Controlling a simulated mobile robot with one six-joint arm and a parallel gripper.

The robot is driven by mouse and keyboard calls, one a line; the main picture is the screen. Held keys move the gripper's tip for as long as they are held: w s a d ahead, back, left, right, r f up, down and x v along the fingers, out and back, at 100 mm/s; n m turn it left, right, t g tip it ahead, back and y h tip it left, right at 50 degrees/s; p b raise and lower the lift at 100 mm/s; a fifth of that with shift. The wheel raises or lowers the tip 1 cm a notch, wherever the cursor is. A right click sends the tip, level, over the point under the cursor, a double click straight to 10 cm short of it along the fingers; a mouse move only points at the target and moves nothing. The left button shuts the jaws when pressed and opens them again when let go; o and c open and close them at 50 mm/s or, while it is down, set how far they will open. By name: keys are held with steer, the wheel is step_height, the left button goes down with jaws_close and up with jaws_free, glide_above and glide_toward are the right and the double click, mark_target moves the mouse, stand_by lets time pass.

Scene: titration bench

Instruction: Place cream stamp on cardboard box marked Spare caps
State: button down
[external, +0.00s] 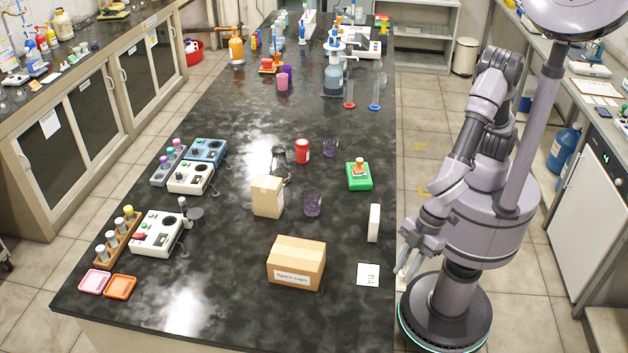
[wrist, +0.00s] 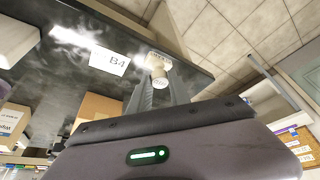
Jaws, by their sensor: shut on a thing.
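The labelled cardboard box (external: 295,263) stands closed near the front of the black bench in the external view; its front label is small and looks like "Spare caps". My gripper (external: 408,262) is low beside the bench's right edge, right of the box and apart from it. In the wrist view my gripper (wrist: 160,90) is shut on the cream stamp (wrist: 158,72), which shows between the fingertips. A brown box (wrist: 95,108) shows left of the fingers in the wrist view, probably the same cardboard box.
A white card marked B4 (external: 368,274) lies between the box and the bench edge. A white block (external: 374,222) stands behind it. A smaller cardboard box (external: 267,196) and a dark purple beaker (external: 313,204) stand farther back. The labelled box's top looks clear.

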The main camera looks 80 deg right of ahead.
steer(key=shift+s+d, duration=0.35)
steer(key=shift+d, duration=0.1)
steer(key=w+d+r+m+h+p, duration=0.1)
steer(key=w+d+r+m+p, duration=0.1)
steer(key=w+d+r+p, duration=0.5)
steer(key=w+d+r+m+p, duration=0.2)
steer(key=w+d+p, duration=0.35)
steer(key=d, duration=0.25)
steer(key=p, duration=0.1)
glide_above(312, 245)
steer(key=f, duration=0.2)
step_height(312, 245, down, 3)
steer(key=shift+a+f+t, duration=0.1)
steer(key=shift+f+t, duration=0.05)
steer(key=shift+t, duration=0.25)
steer(key=shift+b, duration=0.4)
